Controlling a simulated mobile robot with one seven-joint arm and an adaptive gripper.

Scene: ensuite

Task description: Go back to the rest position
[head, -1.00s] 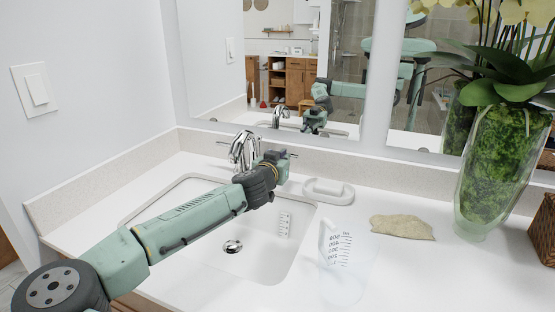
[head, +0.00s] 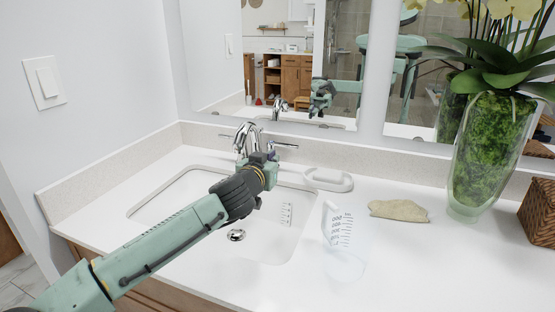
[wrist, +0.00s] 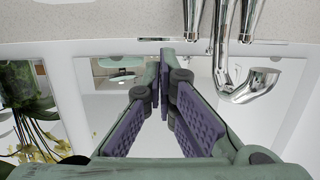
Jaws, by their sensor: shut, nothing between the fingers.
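My gripper (head: 271,156) is over the far side of the sink, in front of the chrome faucet (head: 246,138) in the head view. It hides part of the faucet. In the wrist view my gripper (wrist: 164,58) has its purple-padded fingers drawn together at the tips with nothing between them. That view looks upside down, with the faucet (wrist: 240,75) to the right of the fingers. My forearm reaches in from the lower left of the head view.
The sink (head: 270,245) is set in a white counter (head: 420,275). A clear measuring jug (head: 342,250), a white soap dish (head: 328,181), a beige cloth (head: 399,210) and a glass plant vase (head: 487,160) stand right of it. A wicker basket (head: 541,210) is at the right edge. A mirror (head: 215,60) hangs behind.

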